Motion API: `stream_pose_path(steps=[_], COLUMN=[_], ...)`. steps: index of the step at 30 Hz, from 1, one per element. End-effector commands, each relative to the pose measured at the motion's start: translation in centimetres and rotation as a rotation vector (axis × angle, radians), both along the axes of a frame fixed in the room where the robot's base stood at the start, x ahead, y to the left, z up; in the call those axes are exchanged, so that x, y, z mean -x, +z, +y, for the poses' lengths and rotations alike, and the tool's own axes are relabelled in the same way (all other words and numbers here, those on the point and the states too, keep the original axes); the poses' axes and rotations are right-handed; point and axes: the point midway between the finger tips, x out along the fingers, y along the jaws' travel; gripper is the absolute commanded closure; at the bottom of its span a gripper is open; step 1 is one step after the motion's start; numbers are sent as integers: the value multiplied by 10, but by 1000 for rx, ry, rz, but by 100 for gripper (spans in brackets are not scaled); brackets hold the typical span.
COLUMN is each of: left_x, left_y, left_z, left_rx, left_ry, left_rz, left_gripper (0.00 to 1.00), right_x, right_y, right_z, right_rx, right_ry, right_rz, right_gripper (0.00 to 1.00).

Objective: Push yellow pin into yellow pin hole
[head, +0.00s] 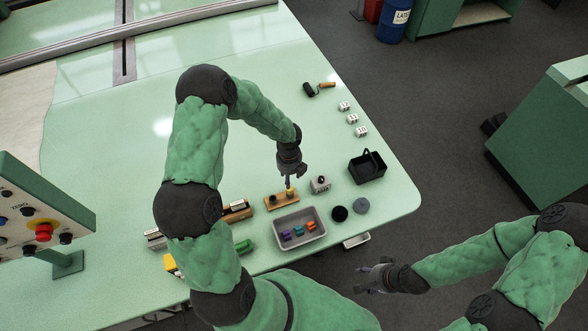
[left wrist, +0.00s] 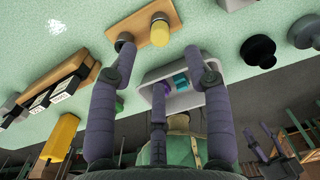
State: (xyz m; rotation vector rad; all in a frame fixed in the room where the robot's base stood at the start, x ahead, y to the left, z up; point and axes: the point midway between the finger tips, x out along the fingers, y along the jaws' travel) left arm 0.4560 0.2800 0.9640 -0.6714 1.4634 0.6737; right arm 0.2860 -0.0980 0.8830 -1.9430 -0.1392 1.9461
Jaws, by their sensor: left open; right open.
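The yellow pin (head: 290,191) stands upright at the right part of a small wooden block (head: 281,201) on the pale green table. In the left wrist view the yellow pin (left wrist: 161,31) shows a round top on the block (left wrist: 144,24). My left gripper (head: 289,180) is open just above the yellow pin, fingers pointing down; whether it touches is unclear. In the left wrist view its spread fingers (left wrist: 168,58) hold nothing. The pin's hole is not visible. My right gripper (head: 372,279) is open and empty, off the table's front edge.
A grey tray (head: 278,226) with colored pieces lies just in front of the block. A control panel (head: 28,220) is at left.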

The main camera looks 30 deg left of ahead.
Motion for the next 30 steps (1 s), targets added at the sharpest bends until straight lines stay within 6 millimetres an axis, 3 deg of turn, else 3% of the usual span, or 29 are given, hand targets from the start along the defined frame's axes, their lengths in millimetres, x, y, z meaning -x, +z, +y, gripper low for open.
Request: stream_pose_path(steps=[14, 21, 30], left_x=[1, 0, 0], left_y=[-55, -80, -87], left_z=[-1, 0, 0], left_rx=[2, 1, 1], left_ry=[2, 3, 3], left_rz=[1, 1, 0], left_gripper=[50, 50, 50], right_x=[0, 0, 0], right_y=[-50, -66, -70], right_z=[0, 0, 0], right_rx=[0, 0, 0], right_ry=[0, 0, 0], right_rz=[-1, -1, -1], right_gripper=[45, 45, 45])
